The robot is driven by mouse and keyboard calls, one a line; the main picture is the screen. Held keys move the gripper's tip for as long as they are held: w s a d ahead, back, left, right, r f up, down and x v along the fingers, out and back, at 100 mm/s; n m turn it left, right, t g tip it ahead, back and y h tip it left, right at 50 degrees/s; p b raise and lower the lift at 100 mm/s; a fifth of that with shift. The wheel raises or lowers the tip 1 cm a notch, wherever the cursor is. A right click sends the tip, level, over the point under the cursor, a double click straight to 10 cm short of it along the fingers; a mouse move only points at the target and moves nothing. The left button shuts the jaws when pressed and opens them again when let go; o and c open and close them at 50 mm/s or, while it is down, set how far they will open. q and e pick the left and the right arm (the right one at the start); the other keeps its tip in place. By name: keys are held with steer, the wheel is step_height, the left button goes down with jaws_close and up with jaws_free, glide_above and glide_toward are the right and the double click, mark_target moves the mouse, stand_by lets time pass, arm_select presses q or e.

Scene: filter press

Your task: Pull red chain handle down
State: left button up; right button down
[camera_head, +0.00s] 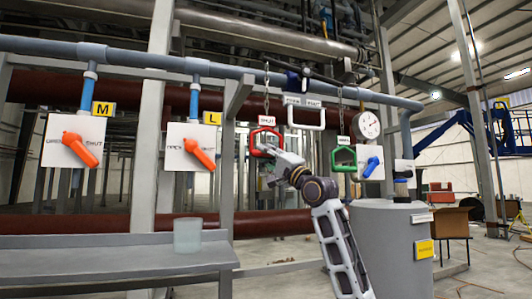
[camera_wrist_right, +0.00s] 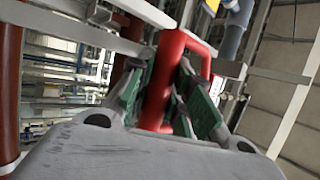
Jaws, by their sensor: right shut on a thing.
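The red chain handle (camera_head: 264,134) hangs from a chain (camera_head: 267,92) in the middle of the head view. Under the chain is a small label reading SHUT. My right gripper (camera_head: 268,152) is at the lower part of the handle. In the wrist view the red handle (camera_wrist_right: 163,85) passes between the green-padded fingers of my right gripper (camera_wrist_right: 165,105), which are closed on its bar. The upper corner of the handle shows above the fingers. My left gripper is in neither view.
A green handle (camera_head: 344,158) on its own chain and a white handle (camera_head: 305,115) hang to the right. A pressure gauge (camera_head: 367,124) and a grey tank (camera_head: 390,245) stand further right. Orange valve levers (camera_head: 198,152) are on the left. A translucent cup (camera_head: 187,235) sits on the grey bench (camera_head: 110,262).

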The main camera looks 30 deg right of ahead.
step_height(320, 180, down, 10)
steer(key=b, duration=0.6)
steer(key=shift+w+a, duration=0.2)
steer(key=shift+w, duration=0.05)
steer(key=shift+f, duration=0.1)
steer(key=c, duration=1.4)
jaws_free()
steer(key=shift+s+d, duration=0.15)
steer(key=shift+o, duration=0.5)
steer(key=v, duration=1.2)
